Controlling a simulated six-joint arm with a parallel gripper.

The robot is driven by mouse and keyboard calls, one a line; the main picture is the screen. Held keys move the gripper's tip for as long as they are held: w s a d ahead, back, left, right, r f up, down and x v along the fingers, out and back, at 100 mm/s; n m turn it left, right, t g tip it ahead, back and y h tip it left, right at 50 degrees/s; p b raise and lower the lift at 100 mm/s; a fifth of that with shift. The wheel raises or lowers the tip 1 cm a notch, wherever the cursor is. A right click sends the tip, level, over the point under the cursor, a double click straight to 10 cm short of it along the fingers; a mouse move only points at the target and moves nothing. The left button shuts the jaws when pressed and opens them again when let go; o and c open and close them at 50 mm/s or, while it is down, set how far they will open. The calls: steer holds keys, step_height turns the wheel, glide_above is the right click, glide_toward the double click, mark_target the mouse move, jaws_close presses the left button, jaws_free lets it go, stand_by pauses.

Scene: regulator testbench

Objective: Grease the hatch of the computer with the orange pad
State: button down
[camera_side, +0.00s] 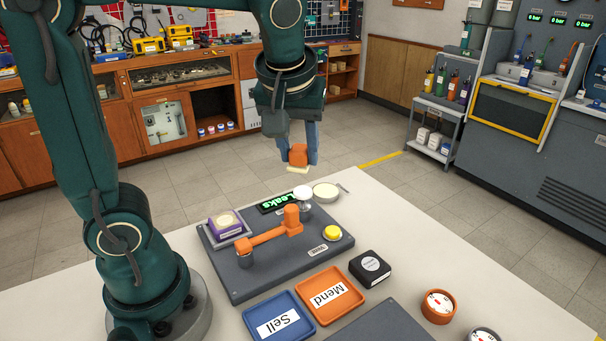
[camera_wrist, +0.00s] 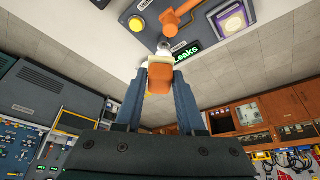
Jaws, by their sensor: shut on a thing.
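My gripper (camera_side: 304,149) is shut on an orange pad (camera_side: 298,157) with a cream underside. It holds the pad in the air above the table's far edge, beyond the grey test plate. The wrist view shows the pad (camera_wrist: 160,86) between my two blue fingers (camera_wrist: 164,92). At the right of the side view stands a large grey machine (camera_side: 555,150) with a yellow-framed dark panel (camera_side: 512,112). I cannot tell whether this is the computer and its hatch. My gripper is well apart from it.
The grey plate (camera_side: 240,285) carries an orange pipe (camera_side: 268,237), a yellow button (camera_side: 332,233) and a "Leaks" display (camera_side: 278,203). A round pale dish (camera_side: 326,192) sits behind it. Blue (camera_side: 302,312) and orange (camera_side: 353,298) trays lie in front. Open floor separates table and machine.

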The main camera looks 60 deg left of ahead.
steer(key=s+a+f+n+g, duration=0.3)
steer(key=s+a+n+g, duration=0.2)
steer(key=n, duration=0.9)
steer(key=n+g+h, duration=0.3)
steer(key=n, duration=1)
glide_above(212, 224)
step_height(212, 224, down, 3)
steer(key=shift+d+f, duration=0.1)
steer(key=shift+f, duration=2.4)
step_height(212, 224, down, 3)
steer(key=shift+r, duration=0.1)
steer(key=shift+w+r, duration=0.3)
steer(key=shift+w, duration=0.25)
steer(key=shift+w+f, duration=0.15)
steer(key=shift+w, duration=1.35)
steer(key=s, duration=0.4)
step_height(212, 224, up, 8)
